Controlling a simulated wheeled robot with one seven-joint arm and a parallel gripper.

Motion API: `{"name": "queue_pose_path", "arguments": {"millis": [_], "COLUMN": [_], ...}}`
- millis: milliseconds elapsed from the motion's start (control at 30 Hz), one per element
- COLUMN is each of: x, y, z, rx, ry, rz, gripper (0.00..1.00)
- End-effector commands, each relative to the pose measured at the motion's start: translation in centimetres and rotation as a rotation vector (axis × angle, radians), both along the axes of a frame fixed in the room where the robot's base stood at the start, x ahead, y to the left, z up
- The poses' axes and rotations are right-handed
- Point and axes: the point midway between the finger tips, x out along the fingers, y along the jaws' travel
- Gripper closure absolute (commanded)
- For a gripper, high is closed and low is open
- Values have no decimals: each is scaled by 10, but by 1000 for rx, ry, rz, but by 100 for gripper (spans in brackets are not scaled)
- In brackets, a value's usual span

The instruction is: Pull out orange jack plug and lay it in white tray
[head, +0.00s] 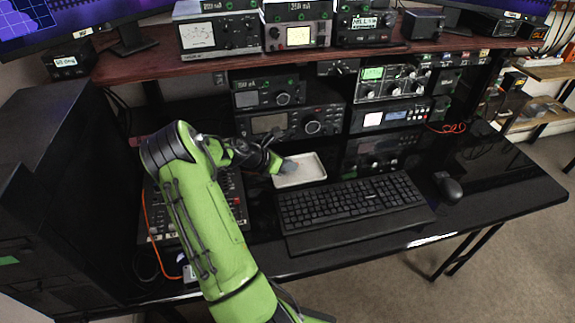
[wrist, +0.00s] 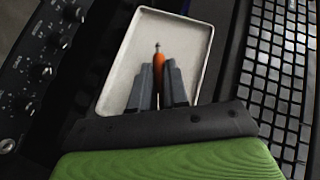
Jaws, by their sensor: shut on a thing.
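The orange jack plug (wrist: 158,60) is held between the two fingers of my gripper (wrist: 160,75) in the wrist view, with its metal tip pointing away from the palm. The white tray (wrist: 193,28) lies under and beyond the fingertips, and the plug appears over it. I cannot tell how high the plug is above the tray floor. In the head view my gripper (head: 280,168) is at the left edge of the white tray (head: 308,172), and the plug cannot be made out there. The tray looks empty.
A black keyboard (head: 345,207) lies right of and in front of the tray, with a mouse (head: 449,187) further right. Radio units (head: 290,124) stand behind the tray. An orange cable (head: 150,225) hangs at the left.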

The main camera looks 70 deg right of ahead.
Motion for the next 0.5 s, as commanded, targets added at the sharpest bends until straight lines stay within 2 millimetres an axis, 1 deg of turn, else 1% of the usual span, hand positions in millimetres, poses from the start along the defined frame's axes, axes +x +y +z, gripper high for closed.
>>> {"name": "queue_pose_path", "arguments": {"millis": [167,500], "x": [0,0], "y": [0,0], "z": [1,-5], "rx": [0,-1], "ry": [0,1], "rz": [0,-1], "gripper": [100,100]}}
